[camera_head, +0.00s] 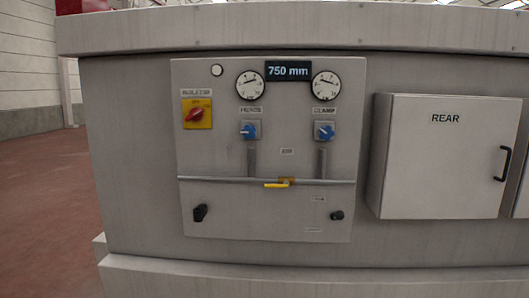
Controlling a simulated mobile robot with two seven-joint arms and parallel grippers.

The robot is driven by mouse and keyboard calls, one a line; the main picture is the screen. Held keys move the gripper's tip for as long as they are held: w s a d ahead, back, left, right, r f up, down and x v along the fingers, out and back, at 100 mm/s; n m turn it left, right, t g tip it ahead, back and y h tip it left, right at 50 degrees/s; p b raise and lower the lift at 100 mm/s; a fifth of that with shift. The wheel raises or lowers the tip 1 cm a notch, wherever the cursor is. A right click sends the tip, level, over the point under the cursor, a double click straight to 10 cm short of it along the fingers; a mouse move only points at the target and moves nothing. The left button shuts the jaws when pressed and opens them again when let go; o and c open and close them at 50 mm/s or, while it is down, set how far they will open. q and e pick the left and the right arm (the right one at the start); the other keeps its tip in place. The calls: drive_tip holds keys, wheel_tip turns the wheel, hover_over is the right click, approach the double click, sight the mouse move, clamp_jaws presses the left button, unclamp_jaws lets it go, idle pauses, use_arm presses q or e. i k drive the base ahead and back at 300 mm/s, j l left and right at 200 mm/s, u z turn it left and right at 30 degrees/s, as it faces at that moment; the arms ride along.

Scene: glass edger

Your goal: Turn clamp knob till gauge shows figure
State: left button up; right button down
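The clamp knob (325,132) is a blue knob on a small plate under a label that reads CLAMP, on the right side of the grey panel (225,230). The clamp gauge (326,85) is a round white dial above it. Its needle is too small to read exactly. A similar blue knob (249,131) sits to the left under another gauge (249,85). A dark display (288,71) between the gauges reads 750 mm. Neither of my grippers shows in the head view.
A red rotary switch (194,114) on a yellow plate is at the panel's left. A yellow lever (277,185) sits on a horizontal pipe (225,180). Black knobs (200,213) are below. A grey box marked REAR (440,165) stands out to the right.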

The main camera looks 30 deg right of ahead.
sight(326, 133)
drive_tip(key=i+z, duration=0.15)
drive_tip(key=z, duration=0.3)
drive_tip(key=i+z, duration=0.2)
drive_tip(key=z, duration=0.25)
drive_tip(key=i+z, duration=0.15)
drive_tip(key=z, duration=0.3)
